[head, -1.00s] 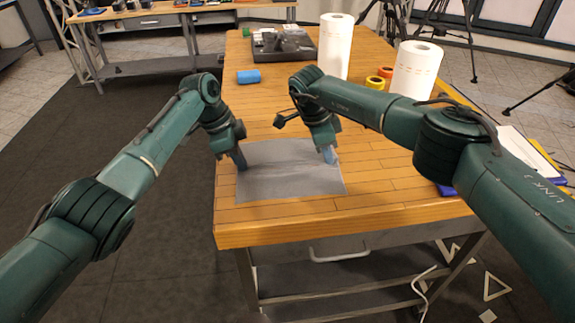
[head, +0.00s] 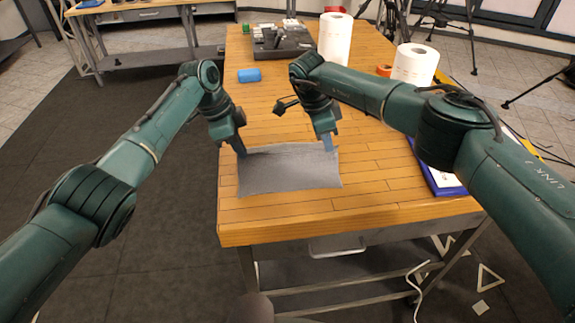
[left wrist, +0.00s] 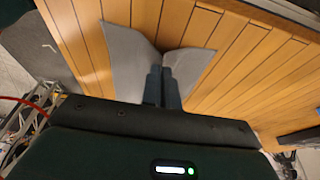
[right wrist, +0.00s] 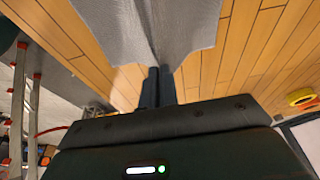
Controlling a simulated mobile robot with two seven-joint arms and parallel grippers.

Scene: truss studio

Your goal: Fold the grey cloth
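The grey cloth (head: 288,172) lies near the front left of the wooden table in the head view. Its far edge is drawn up toward my two grippers. My left gripper (head: 241,150) is at the far left corner. In the left wrist view its fingers (left wrist: 162,88) are close together, with the cloth (left wrist: 127,60) pinched between them and creased. My right gripper (head: 328,146) is at the far right corner. In the right wrist view its fingers (right wrist: 157,88) are also close together on the creased cloth (right wrist: 185,28). The cloth's underside is hidden.
A blue block (head: 249,75) lies beyond the cloth on the table (head: 385,165). A blue-edged clipboard (head: 440,180) is at the right edge. Table around the cloth is clear.

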